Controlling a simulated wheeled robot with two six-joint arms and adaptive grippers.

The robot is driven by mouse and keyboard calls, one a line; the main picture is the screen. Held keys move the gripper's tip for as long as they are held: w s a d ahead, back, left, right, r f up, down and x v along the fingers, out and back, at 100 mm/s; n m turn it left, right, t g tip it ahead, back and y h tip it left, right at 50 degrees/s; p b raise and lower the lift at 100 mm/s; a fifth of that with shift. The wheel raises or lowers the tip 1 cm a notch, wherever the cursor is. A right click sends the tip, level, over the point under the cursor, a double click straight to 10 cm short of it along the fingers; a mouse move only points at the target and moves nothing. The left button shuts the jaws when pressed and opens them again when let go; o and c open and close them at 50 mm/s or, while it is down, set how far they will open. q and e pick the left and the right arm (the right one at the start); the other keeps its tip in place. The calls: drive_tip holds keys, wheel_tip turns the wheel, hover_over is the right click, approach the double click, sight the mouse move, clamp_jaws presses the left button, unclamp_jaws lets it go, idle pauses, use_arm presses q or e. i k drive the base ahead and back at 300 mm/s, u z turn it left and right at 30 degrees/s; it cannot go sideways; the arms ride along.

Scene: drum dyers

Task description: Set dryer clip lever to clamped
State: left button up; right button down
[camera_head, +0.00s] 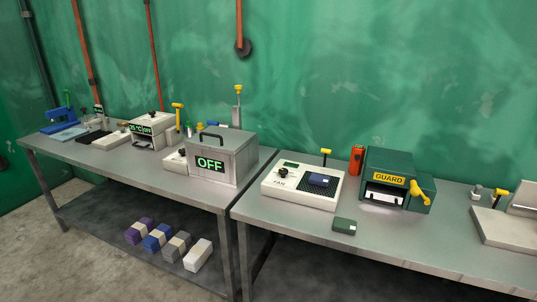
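No part labelled as the dryer clip lever can be told apart at this size. Several yellow-handled levers show. One upright yellow lever (178,114) stands behind the left table's machines. A grey post with a yellow top (238,101) stands behind the grey metal box (222,160) marked OFF. A yellow-topped lever (326,156) stands upright at the back of the white FAN unit (296,196). A yellow crank (420,194) is on the right side of the green GUARD machine (389,158). A small yellow lever (498,196) is at the far right. Neither gripper is in view.
Two metal tables, left (110,162) and right (290,232), stand along a green wall. A small dark green box (344,226) lies near the right table's front edge. A red-orange object (356,159) stands beside the GUARD machine. Coloured blocks (157,238) sit on the lower shelf.

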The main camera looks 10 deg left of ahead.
sight(327, 152)
drive_tip(key=z, duration=0.1)
drive_tip(key=k, duration=0.1)
drive_tip(key=u, duration=1.1)
drive_tip(key=i, duration=0.65)
drive_tip(key=u, duration=0.5)
